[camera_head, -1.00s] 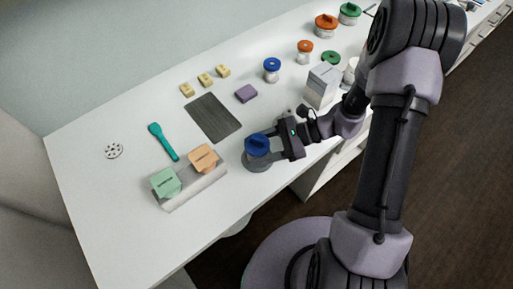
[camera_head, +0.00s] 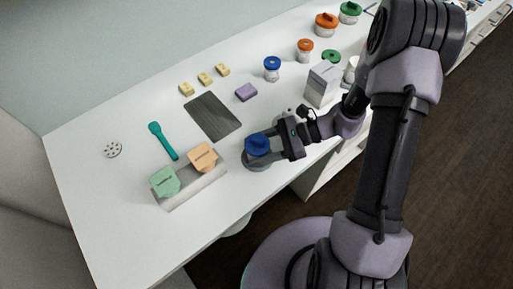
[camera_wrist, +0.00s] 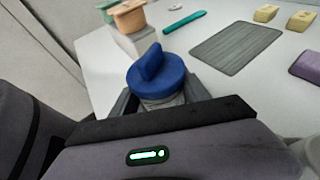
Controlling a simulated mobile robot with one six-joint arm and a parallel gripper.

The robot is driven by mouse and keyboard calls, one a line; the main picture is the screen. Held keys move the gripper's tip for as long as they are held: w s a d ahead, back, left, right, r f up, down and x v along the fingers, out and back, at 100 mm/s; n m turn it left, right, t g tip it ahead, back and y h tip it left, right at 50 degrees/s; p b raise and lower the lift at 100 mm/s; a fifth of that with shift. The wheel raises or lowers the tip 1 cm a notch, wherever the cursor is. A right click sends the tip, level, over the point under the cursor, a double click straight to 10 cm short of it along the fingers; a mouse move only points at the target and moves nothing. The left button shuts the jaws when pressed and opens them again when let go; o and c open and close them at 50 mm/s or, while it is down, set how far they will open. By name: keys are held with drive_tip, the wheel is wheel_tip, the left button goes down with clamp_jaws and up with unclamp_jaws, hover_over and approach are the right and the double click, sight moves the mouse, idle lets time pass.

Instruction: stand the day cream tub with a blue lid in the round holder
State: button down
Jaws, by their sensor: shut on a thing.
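The day cream tub with a blue lid (camera_head: 257,143) is upright at the round grey holder (camera_head: 256,164) near the table's front edge. My gripper (camera_head: 268,148) is shut on the tub from the right side. In the wrist view the blue lid (camera_wrist: 156,76) with its raised grip stands between my fingers, and the pale tub body shows just below it. The holder's rim shows around and below the tub in the head view. The tub's base is hidden, so I cannot tell whether it rests on the holder's floor.
A light tray with a green tub (camera_head: 164,182) and an orange tub (camera_head: 203,158) stands close left of the holder. A dark mat (camera_head: 213,116), a teal spatula (camera_head: 163,141) and another blue-lidded jar (camera_head: 272,68) lie farther back. A grey box (camera_head: 323,84) stands right.

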drive_tip(key=shift+c, duration=2.2)
unclamp_jaws()
drive_tip(key=p+v, duration=0.4)
drive_tip(key=v, duration=1.3)
drive_tip(key=s+a+r+n+t+h+b, duration=0.3)
drive_tip(key=s+a+r+n+h, duration=0.1)
drive_tip(key=s+r+n+h, duration=0.1)
drive_tip(key=s+a+r+n+t+h+b, duration=0.3)
drive_tip(key=s+r+n+h, duration=0.3)
drive_tip(key=r, duration=0.3)
drive_tip(key=shift+s+a+n+t+h, duration=0.3)
drive_tip(key=shift+s+a+n+t, duration=0.1)
drive_tip(key=shift+s+a+n, duration=0.45)
